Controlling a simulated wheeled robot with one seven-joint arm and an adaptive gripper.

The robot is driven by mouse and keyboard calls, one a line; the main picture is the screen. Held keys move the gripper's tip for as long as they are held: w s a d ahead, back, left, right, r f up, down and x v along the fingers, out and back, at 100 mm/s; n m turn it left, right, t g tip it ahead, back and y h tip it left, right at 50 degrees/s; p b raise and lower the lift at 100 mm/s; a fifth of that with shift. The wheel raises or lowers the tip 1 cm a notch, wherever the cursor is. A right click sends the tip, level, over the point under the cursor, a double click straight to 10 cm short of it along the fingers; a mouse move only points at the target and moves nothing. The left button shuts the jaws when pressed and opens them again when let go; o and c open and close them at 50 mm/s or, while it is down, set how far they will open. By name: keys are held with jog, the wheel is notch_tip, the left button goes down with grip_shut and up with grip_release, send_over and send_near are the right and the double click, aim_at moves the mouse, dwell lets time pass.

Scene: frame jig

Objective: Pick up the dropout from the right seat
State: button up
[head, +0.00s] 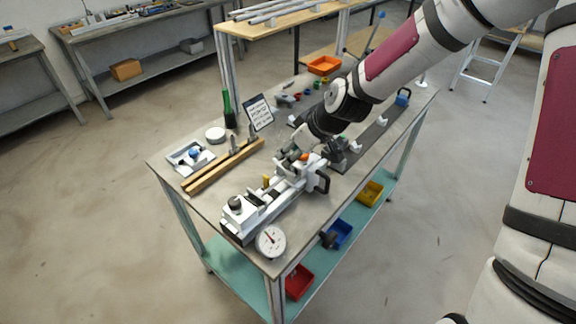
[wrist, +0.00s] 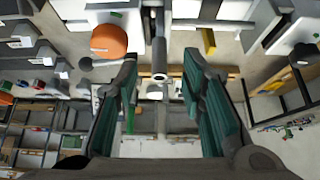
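The white frame jig (head: 262,207) lies along the front of the bench. My gripper (head: 292,160) is low over the jig's far end, and the arm hides part of that end. In the wrist view my gripper (wrist: 160,78) is open, with green-padded fingers apart on either side. A dark grey rod-like part (wrist: 159,50) with a pale round end shows between the fingertips. It may be the dropout, but I cannot tell for certain, nor whether the fingers touch it. An orange knob (wrist: 108,40) is beside the left finger. The right seat is not clearly visible.
A dial gauge (head: 271,241) stands at the jig's near end. Wooden bars (head: 222,168) and a white tray (head: 190,158) lie to the left. A tilted sign (head: 258,112) and a green bottle (head: 229,108) stand behind. Bins, including a red one (head: 299,282), are on the lower shelf.

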jog(key=shift+x, duration=1.45)
jog(key=shift+c, duration=0.3)
grip_shut()
